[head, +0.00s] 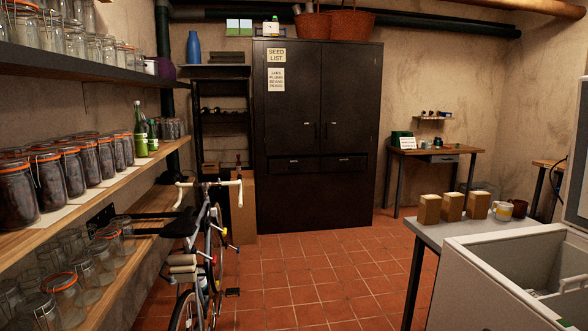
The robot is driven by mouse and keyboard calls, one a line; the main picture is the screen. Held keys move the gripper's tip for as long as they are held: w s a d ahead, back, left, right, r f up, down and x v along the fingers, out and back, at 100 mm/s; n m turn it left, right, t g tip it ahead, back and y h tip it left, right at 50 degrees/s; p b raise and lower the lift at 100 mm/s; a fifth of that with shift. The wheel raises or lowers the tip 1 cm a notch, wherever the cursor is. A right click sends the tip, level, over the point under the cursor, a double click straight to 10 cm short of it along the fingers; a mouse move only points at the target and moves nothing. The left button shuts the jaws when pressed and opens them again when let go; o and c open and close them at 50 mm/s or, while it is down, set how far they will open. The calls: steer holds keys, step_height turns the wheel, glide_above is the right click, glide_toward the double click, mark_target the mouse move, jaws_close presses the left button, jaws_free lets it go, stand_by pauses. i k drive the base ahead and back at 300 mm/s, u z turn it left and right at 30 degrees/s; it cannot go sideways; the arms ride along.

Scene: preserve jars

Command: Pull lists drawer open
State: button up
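A dark cabinet (316,122) stands against the back wall with two tall doors. Below the doors are two drawer fronts, a left one (294,164) and a right one (343,163), each with a small label or pull; both look shut. No lettering on them is legible, so I cannot tell which is the lists drawer. A "seed list" sheet (276,55) and a second list sheet (276,79) are on the left door. A small desk (452,152) at the back right also has a drawer front (441,158). My gripper is not in view.
A bicycle (205,245) stands in front of the cabinet's left side. Jar shelves (145,163) line the left wall. A grey table (432,236) and an open white chest (500,300) take up the right front. Tiled floor (315,260) between them is clear.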

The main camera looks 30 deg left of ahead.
mark_target(304, 163)
steer(key=u, duration=0.2)
steer(key=i, duration=0.75)
steer(key=u, duration=0.85)
steer(key=i, duration=1.95)
steer(key=u, duration=0.5)
steer(key=i, duration=1.95)
steer(key=z, duration=0.6)
steer(key=i, duration=1.85)
steer(key=z, duration=0.45)
steer(key=i, duration=0.35)
steer(key=z, duration=0.2)
